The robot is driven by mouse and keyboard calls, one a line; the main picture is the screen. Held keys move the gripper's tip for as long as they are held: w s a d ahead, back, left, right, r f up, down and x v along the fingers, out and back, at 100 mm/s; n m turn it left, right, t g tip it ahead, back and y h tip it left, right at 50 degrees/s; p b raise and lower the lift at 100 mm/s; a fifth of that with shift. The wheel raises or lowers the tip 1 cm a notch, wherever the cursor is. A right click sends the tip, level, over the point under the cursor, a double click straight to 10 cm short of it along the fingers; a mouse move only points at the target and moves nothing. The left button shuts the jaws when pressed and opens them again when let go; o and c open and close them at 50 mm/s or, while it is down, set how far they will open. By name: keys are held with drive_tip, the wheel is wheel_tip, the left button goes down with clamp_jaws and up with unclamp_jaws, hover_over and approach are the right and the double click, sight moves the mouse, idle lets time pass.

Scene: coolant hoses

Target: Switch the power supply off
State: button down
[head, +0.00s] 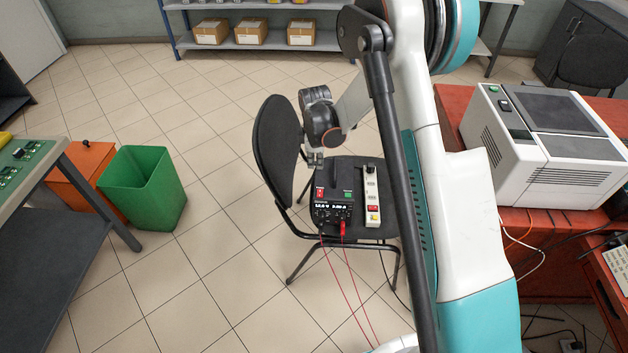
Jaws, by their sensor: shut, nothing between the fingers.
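The power supply (333,212) is a small black box on the seat of a dark chair. Its front panel has a lit display, knobs, a red switch (320,193) at the top left and a green label or button (348,195) at the top right. Red leads are plugged into its lower front. My gripper (315,160) points down just above and behind the power supply's left side, close to the chair back. Its fingers are small in view and look shut and empty. I cannot tell the exact gap between the fingertips and the box.
A white power strip (371,195) with a red switch lies right of the supply on the chair seat (345,165). The chair back (277,150) stands close left of my gripper. A white machine (540,140) is on the red bench at right; a green bin (143,188) is at left.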

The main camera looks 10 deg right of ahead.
sight(315, 195)
drive_tip(key=shift+w+f, duration=0.1)
drive_tip(key=shift+f, duration=0.05)
drive_tip(key=f+b, duration=0.2)
drive_tip(key=f, duration=0.2)
drive_tip(key=w+f+b, duration=0.1)
drive_tip(key=f+b, duration=0.1)
drive_tip(key=f, duration=0.3)
drive_tip(key=f+b, duration=0.2)
drive_tip(key=f, duration=0.3)
drive_tip(key=shift+w+d, duration=0.3)
drive_tip(key=shift+w+f, duration=0.15)
drive_tip(key=shift+f, duration=0.1)
drive_tip(key=shift+s+a, duration=0.25)
drive_tip(key=shift+s, duration=0.5)
drive_tip(key=shift+r, duration=0.1)
